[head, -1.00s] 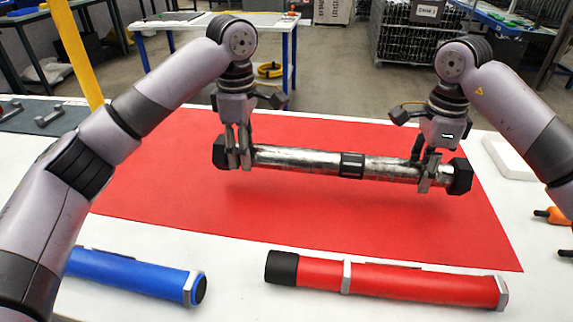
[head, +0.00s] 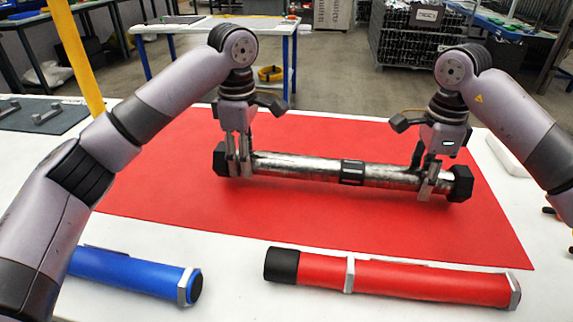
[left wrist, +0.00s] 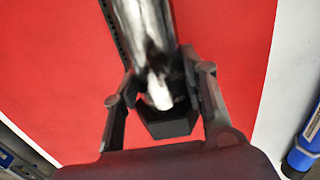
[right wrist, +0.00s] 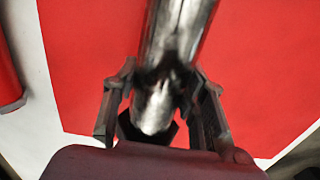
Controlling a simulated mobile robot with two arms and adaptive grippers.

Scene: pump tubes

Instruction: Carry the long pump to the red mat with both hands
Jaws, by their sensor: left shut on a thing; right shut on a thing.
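The long pump (head: 325,171) is a silver tube with black hex ends and a black band in the middle. It is over the red mat (head: 330,230), roughly level; whether it touches the mat I cannot tell. My left gripper (head: 240,172) is shut on the tube near its left end, and the tube shows between the fingers in the left wrist view (left wrist: 163,95). My right gripper (head: 427,185) is shut on the tube near its right end, seen also in the right wrist view (right wrist: 158,105). The fingers hide small parts of the tube.
A blue tube (head: 130,275) lies at the front left of the white table (head: 235,290). A red tube (head: 400,280) with a black end lies front right, beside the mat. A grey tray (head: 50,118) is at the far left. The mat around the pump is clear.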

